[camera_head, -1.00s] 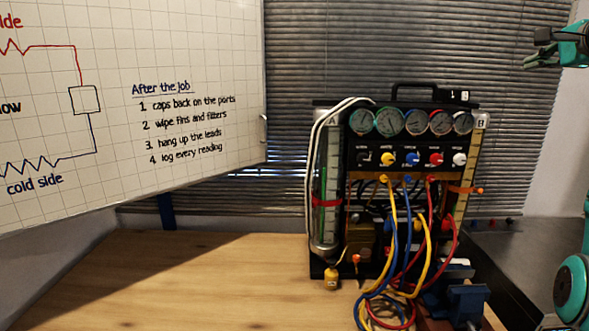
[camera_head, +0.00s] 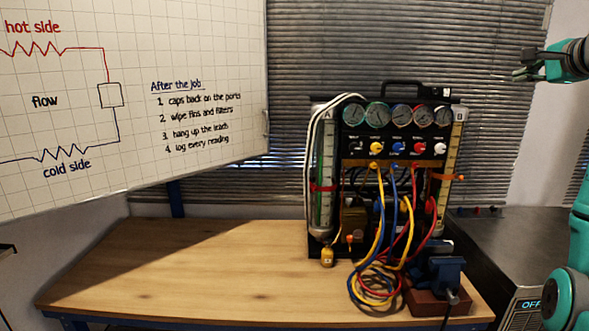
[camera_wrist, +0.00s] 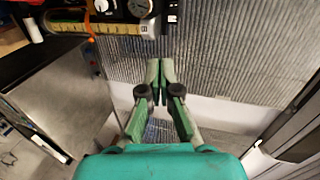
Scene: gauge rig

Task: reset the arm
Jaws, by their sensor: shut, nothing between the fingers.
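My gripper (camera_head: 528,66) is at the upper right of the head view, raised in front of the blinds and to the right of the gauge rig. It points left in that view and is clear of everything. In the wrist view my gripper (camera_wrist: 160,72) shows its two green fingers together at the tips, with nothing between them. My teal arm runs down the right edge of the head view.
The gauge rig (camera_head: 385,150) stands on the wooden bench (camera_head: 190,275), with coiled coloured hoses (camera_head: 375,285) and a blue vise (camera_head: 440,270) in front. A whiteboard (camera_head: 210,60) hangs at left. A dark counter (camera_head: 510,235) is at right. The bench's left half is clear.

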